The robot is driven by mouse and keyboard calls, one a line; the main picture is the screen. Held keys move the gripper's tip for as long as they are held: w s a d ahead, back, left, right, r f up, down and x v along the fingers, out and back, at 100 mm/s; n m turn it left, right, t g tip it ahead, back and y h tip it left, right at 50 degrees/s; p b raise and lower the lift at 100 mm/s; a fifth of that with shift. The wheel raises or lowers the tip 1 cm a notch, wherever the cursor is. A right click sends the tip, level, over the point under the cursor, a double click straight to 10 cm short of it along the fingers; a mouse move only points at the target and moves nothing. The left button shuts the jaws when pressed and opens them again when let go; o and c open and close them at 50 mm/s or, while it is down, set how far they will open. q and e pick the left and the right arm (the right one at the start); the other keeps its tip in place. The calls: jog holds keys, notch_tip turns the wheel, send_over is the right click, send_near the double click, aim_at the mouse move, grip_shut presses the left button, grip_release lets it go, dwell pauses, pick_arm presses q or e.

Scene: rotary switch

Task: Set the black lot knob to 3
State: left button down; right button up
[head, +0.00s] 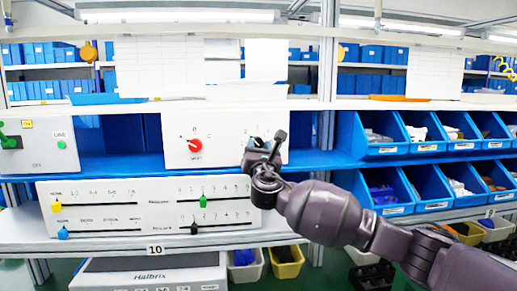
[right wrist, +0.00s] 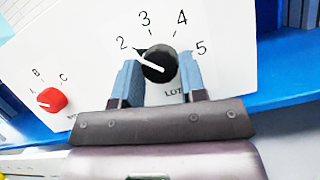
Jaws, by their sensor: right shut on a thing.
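The black lot knob (right wrist: 158,63) is on a white panel, with the numbers 2, 3, 4 and 5 printed around it. Its white line points left and slightly up, close to the mark at 2. My right gripper (right wrist: 159,70) is shut on the knob, one blue-grey finger on each side. In the head view my right gripper (head: 264,146) is in front of the right part of the panel (head: 222,133) and hides most of the knob. My left gripper is in neither view.
A red knob (head: 195,145) marked A, B, C is on the same panel, to the left. A panel with sliders (head: 120,218) lies below on the lower shelf. Blue bins (head: 385,150) stand to the right. A green-handled switch box (head: 38,150) is at far left.

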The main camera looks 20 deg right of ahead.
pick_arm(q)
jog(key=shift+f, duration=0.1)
pick_arm(e)
jog(key=shift+a+f+m+h+b, duration=0.1)
jog(key=shift+m+h+b, duration=0.4)
jog(key=shift+m, duration=0.3)
jog(key=shift+m+g+h+b, duration=0.4)
jog(key=shift+m+b, duration=0.2)
jog(key=shift+m, duration=0.4)
jog(key=m+h+b, duration=0.1)
jog(key=m, duration=0.2)
jog(key=shift+a+m+g, duration=0.15)
jog(key=shift+m+g, duration=0.15)
jog(key=shift+g, duration=0.1)
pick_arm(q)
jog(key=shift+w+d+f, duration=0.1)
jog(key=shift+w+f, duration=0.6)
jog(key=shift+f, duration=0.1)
pick_arm(e)
jog(key=shift+w+m+g+h, duration=0.1)
jog(key=shift+m+g+h, duration=0.35)
jog(key=shift+m, duration=0.75)
jog(key=shift+m+g+h, duration=0.45)
jog(key=shift+m, duration=0.75)
jog(key=shift+r+m, duration=0.2)
jog(key=shift+m, duration=0.1)
jog(key=o, duration=0.9)
